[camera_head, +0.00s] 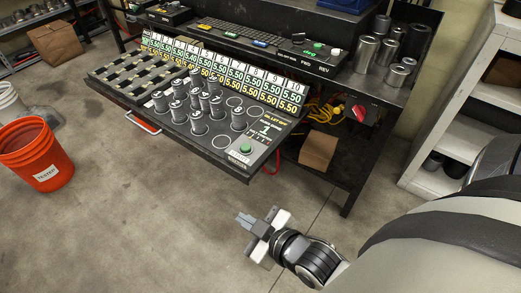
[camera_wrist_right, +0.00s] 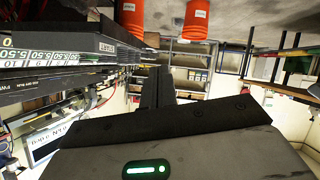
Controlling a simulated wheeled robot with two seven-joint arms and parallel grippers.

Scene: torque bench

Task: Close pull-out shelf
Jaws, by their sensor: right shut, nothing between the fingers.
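The pull-out shelf (camera_head: 230,158) juts out from the bench in the head view. It carries numbered metal cylinders (camera_head: 195,120), a row of number labels and a green button. A red and white handle (camera_head: 143,124) shows at its front edge. My right gripper (camera_head: 243,218) is shut and empty, over the floor in front of the shelf and apart from it. In the right wrist view the shut dark fingers (camera_wrist_right: 156,87) point away, and the shelf's dark edge (camera_wrist_right: 70,42) is at upper left. My left gripper is not in view.
An orange bucket (camera_head: 30,155) stands on the floor at left. A paper bag (camera_head: 318,148) and yellow cable lie under the bench (camera_head: 385,88). Metal cylinders stand on the bench at right. A white shelf unit (camera_head: 470,100) is at far right. The floor in front is clear.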

